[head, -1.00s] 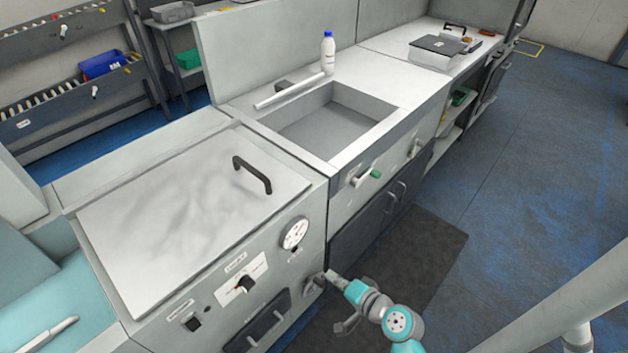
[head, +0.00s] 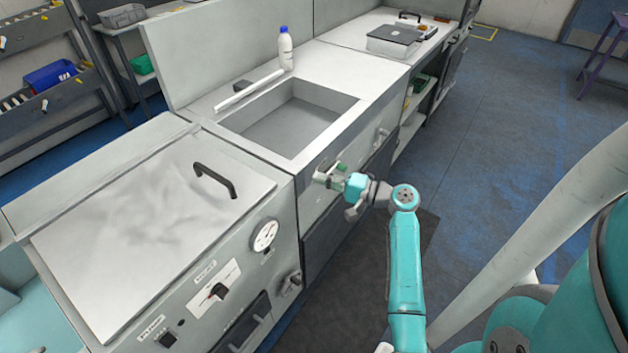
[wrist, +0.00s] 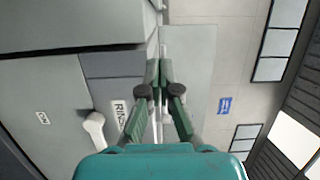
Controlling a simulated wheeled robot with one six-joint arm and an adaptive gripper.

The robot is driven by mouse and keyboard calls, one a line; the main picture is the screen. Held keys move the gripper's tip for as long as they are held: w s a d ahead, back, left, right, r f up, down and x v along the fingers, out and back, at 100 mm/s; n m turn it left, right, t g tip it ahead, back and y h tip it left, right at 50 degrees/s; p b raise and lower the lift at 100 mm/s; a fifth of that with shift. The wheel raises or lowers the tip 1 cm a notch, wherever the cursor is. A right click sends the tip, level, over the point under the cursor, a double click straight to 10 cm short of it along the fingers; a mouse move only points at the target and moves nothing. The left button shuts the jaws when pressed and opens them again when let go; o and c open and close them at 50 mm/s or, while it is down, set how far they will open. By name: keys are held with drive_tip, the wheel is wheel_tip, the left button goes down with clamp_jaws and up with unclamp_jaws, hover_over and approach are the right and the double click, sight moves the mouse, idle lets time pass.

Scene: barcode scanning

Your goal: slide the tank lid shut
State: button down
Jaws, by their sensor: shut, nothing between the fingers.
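The tank lid (head: 130,235) is a broad, pale, flat metal sheet with blotchy reflections, lying on top of the tank (head: 275,222) at the left of the head view. Its black arched handle (head: 215,180) stands near the lid's right end. My gripper (head: 322,176) is to the right of the handle, in front of the sink unit and apart from the lid. In the wrist view the fingers (wrist: 160,70) are together with nothing between them. The lid does not show clearly in the wrist view.
A sink basin (head: 290,122) lies right of the tank. A white bottle (head: 286,50) and a long white bar (head: 248,91) are behind it. A white lever (wrist: 95,130) shows in the wrist view.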

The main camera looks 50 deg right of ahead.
sight(286, 181)
drive_tip(key=x, duration=0.8)
drive_tip(key=a, duration=0.2)
drive_tip(key=shift+s+a+f, duration=0.1)
drive_tip(key=shift+a, duration=0.9)
